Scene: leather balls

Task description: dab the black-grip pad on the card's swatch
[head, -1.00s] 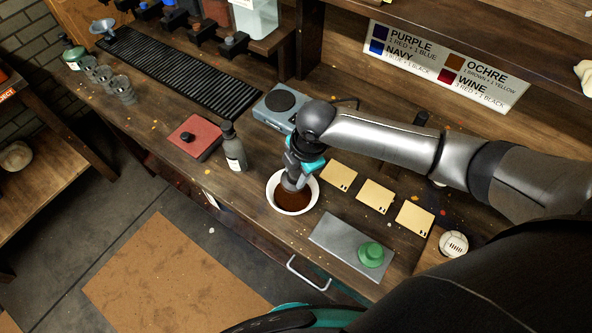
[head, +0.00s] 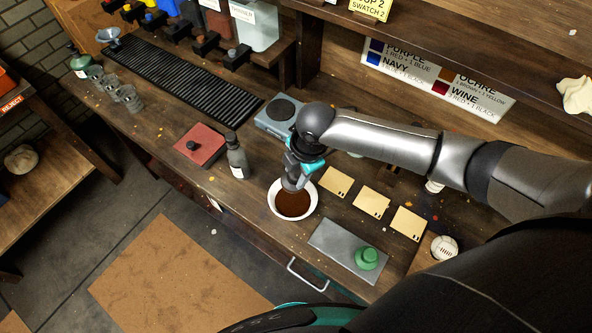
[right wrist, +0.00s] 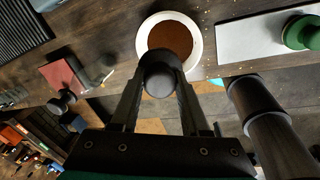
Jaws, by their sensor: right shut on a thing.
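My right gripper (head: 292,184) is over the back edge of a white bowl (head: 316,203) of brown paint (head: 294,204). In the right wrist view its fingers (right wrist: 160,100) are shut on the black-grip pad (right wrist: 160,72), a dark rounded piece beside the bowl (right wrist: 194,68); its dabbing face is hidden. Three tan cards lie in a row to the right of the bowl: the near-bowl card (head: 335,181), the middle card (head: 372,202) and the right card (head: 408,223). Small dark marks show at their corners; I cannot make out the swatches. My left gripper is out of view.
A green-grip pad (head: 367,257) sits on a grey plate (head: 335,243) in front of the cards. A dark bottle (head: 237,158) and a red slab (head: 205,140) with a black knob stand left of the bowl. A scale (head: 277,113) stands behind; a sign (head: 440,80) hangs at the back.

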